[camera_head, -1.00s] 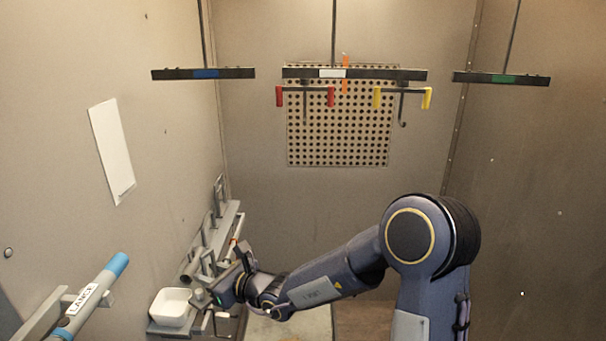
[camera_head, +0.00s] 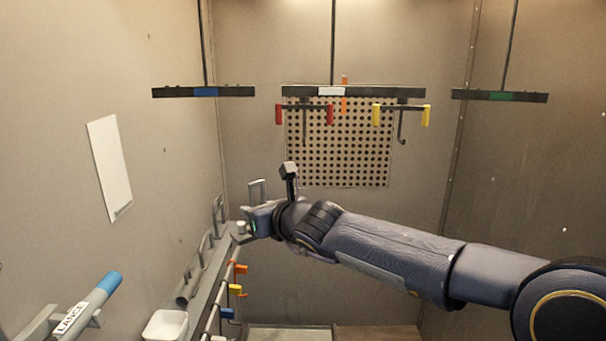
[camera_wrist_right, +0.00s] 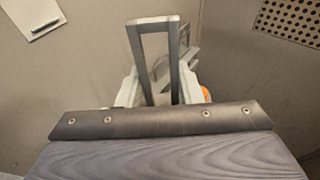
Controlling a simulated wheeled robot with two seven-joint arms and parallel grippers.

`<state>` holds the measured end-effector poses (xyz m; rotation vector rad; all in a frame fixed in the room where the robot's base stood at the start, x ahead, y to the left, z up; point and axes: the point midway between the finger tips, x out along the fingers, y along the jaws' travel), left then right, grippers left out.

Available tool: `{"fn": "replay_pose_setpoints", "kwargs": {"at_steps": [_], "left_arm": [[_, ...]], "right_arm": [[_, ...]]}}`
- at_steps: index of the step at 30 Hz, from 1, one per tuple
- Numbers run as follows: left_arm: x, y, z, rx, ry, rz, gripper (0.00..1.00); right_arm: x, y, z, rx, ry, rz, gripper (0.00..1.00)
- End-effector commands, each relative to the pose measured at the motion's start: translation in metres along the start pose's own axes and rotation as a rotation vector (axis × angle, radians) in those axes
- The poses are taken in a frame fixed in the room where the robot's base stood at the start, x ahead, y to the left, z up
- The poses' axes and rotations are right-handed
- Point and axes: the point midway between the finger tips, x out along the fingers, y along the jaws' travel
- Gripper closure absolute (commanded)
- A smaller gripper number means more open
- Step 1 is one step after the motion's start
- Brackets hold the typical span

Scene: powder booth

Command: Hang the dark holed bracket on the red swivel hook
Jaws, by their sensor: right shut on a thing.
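The red swivel hook (camera_head: 304,122) hangs under the middle bar, a dark hook below a crosspiece with red end grips. My right gripper (camera_head: 244,228) is at the left, above the wall rack and well below and left of the red hook. A grey rectangular frame with a large opening, seemingly the holed bracket (camera_head: 257,190), stands up at the gripper. In the right wrist view the bracket (camera_wrist_right: 173,60) rises upright between the pale fingers, which are shut on it. Their contact is hidden behind the wrist's dark edge. My left gripper is not in view.
A yellow-gripped hook (camera_head: 401,122) hangs just right of the red one. Blue-marked (camera_head: 204,91) and green-marked (camera_head: 500,96) bars hang at the sides. The rack (camera_head: 208,275) carries several grey parts, with a white tray (camera_head: 165,326) nearby. The space before the perforated panel (camera_head: 345,160) is clear.

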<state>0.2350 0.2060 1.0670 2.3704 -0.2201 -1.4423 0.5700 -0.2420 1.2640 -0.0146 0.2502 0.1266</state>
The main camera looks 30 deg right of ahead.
Motion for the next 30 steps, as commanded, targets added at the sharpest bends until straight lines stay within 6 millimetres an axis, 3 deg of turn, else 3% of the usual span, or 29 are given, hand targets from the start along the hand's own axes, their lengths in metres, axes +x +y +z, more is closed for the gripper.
{"fn": "replay_pose_setpoints", "kwargs": {"at_steps": [18, 23, 30], "left_arm": [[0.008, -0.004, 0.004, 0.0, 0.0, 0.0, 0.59], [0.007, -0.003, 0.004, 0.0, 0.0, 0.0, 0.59], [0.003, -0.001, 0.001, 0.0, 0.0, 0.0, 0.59]], "right_arm": [[-0.08, -0.062, 0.066, 0.059, -0.006, -0.236, 1.0], [-0.083, -0.067, 0.07, 0.063, -0.002, -0.252, 1.0], [-0.071, -0.077, 0.072, 0.064, -0.001, -0.251, 1.0]]}}
